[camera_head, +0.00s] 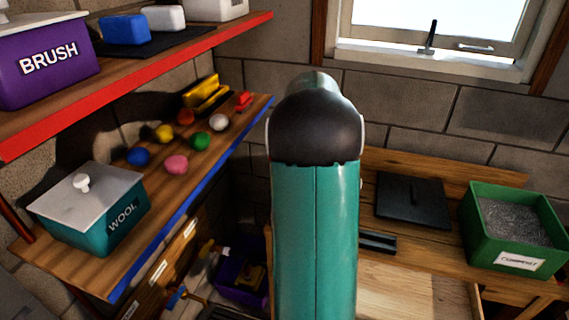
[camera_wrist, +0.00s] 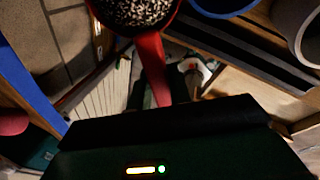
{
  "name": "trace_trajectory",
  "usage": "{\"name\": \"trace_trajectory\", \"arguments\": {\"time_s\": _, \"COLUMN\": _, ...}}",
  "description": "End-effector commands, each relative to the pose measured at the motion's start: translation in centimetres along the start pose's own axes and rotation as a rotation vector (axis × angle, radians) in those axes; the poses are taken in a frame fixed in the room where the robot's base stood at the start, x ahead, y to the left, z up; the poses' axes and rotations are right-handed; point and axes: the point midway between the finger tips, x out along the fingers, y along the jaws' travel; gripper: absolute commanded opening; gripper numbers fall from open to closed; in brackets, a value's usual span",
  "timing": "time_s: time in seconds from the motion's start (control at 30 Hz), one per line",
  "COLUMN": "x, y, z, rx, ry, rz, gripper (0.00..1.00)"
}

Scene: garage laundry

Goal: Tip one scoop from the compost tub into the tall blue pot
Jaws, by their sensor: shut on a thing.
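The red scoop (camera_wrist: 152,62) is at the top of the wrist view, with its bowl cut off by the frame edge. Grey speckled compost (camera_wrist: 138,10) lies in the bowl. My gripper (camera_wrist: 165,98) is shut on the scoop's handle. A blue rounded rim (camera_wrist: 225,11), perhaps the tall blue pot, shows at the top edge, right of the scoop and apart from it in the picture. The green compost tub (camera_head: 484,242) stands on the bench at the right of the head view, with grey grains inside. My arm hides the gripper and scoop there.
A pale grey round vessel (camera_wrist: 298,32) is at the wrist view's right edge. A black flat plate (camera_head: 412,201) lies left of the tub. Left shelves hold a teal wool box (camera_head: 85,228), several coloured balls and a purple brush box (camera_head: 45,65).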

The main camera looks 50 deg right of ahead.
Motion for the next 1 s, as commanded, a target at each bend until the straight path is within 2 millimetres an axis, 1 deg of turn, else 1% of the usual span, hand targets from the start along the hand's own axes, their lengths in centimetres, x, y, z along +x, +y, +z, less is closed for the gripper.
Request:
{"name": "trace_trajectory", "arguments": {"time_s": 0.27, "x": 1.8, "y": -0.8, "z": 0.2, "rx": 0.002, "ry": -0.001, "rz": 0.102, "gripper": 0.00}}
{"name": "trace_trajectory", "arguments": {"time_s": 0.6, "x": 2.4, "y": -1.8, "z": 0.4, "rx": -0.006, "ry": -0.002, "rz": 0.469, "gripper": 0.00}}
{"name": "trace_trajectory", "arguments": {"time_s": 0.8, "x": 1.8, "y": -2.3, "z": 0.4, "rx": -0.016, "ry": -0.001, "rz": 0.765, "gripper": 0.00}}
{"name": "trace_trajectory", "arguments": {"time_s": 0.9, "x": 1.5, "y": -2.4, "z": 0.4, "rx": -0.022, "ry": -0.002, "rz": 0.863, "gripper": 0.00}}
{"name": "trace_trajectory", "arguments": {"time_s": 1.0, "x": 1.3, "y": -2.5, "z": 0.4, "rx": -0.024, "ry": -0.002, "rz": 0.918, "gripper": 0.00}}
